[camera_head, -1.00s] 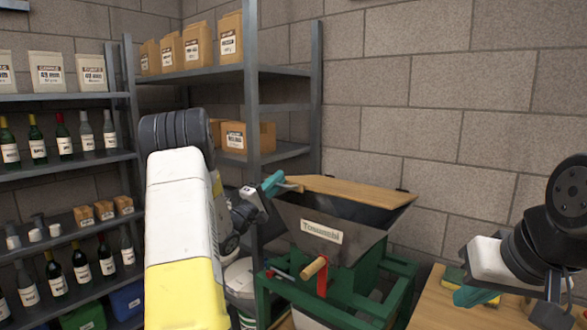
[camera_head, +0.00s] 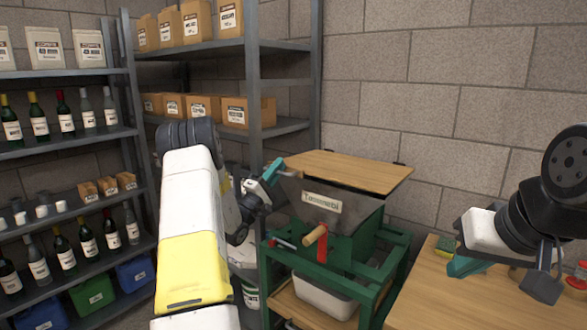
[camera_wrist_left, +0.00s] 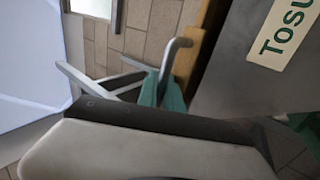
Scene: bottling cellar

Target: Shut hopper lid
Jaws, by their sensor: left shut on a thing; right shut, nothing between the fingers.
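The hopper (camera_head: 352,222) is a grey metal funnel with a cream name label, set in a green frame. Its wooden lid (camera_head: 345,170) lies nearly flat over the top; I cannot tell whether its front edge touches the rim. My left gripper (camera_head: 272,172) is at the lid's front left corner, shut on the grey lid handle (camera_head: 291,173). In the left wrist view the bent handle (camera_wrist_left: 178,50) rises by the teal fingers (camera_wrist_left: 160,92), beside the lid's wooden edge (camera_wrist_left: 196,45). My right gripper (camera_head: 464,266) is shut and empty, apart from the hopper at the right.
A wooden table (camera_head: 425,300) with a sponge (camera_head: 446,244) and a red-topped item stands at the right. A white bin (camera_head: 322,297) sits under the hopper. A red lever (camera_head: 322,243) with a wooden grip juts from the hopper's front. Shelves with bottles and boxes stand left and behind.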

